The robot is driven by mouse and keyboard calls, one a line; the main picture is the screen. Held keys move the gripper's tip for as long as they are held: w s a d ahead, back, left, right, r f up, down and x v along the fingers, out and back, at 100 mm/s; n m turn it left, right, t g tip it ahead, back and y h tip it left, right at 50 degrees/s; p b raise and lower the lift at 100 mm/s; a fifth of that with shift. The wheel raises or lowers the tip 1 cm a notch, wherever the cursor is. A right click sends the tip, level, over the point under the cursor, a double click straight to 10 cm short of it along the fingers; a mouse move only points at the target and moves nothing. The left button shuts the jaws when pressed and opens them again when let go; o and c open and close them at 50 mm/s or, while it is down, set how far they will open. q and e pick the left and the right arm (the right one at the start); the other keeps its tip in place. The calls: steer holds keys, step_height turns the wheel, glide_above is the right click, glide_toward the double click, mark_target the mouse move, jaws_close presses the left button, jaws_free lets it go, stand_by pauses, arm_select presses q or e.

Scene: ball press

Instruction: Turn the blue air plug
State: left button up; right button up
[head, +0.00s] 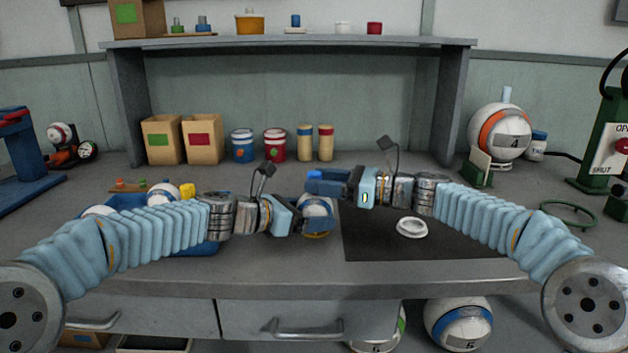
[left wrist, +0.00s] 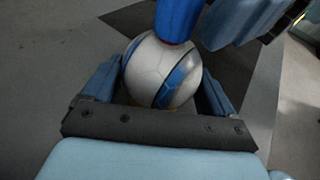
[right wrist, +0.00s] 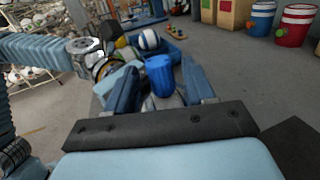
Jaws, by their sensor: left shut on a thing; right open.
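The blue air plug (left wrist: 178,20) is a bright blue cylinder on top of a white ball with a blue band (left wrist: 150,70). My left gripper (left wrist: 163,78) is shut on this ball, one finger on each side. In the head view the ball (head: 316,207) is held above the front of the table. My right gripper (right wrist: 160,70) is open, and the plug (right wrist: 160,78) stands between its fingers, with a gap visible on at least one side. In the head view my right gripper (head: 325,184) is just above the ball, and its fingers mostly hide the plug.
A blue tray (head: 205,247) with balls sits at the left, partly behind my left arm. A dark mat (head: 440,240) with a white ring (head: 411,227) lies at the right. Bins and canisters stand under the shelf (head: 290,42). A ball on a stand (head: 498,133) is at the back right.

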steer(key=shift+x, duration=1.05)
steer(key=shift+c, duration=0.4)
steer(key=c, duration=0.9)
steer(key=shift+t, duration=0.3)
steer(key=shift+r+m+t+h, duration=0.1)
steer(key=shift+m+t+h, duration=1.05)
steer(key=shift+m+t, duration=0.5)
steer(key=shift+r+m+t+h, duration=0.1)
steer(key=shift+m+t+h, duration=1.15)
steer(key=shift+t, duration=0.7)
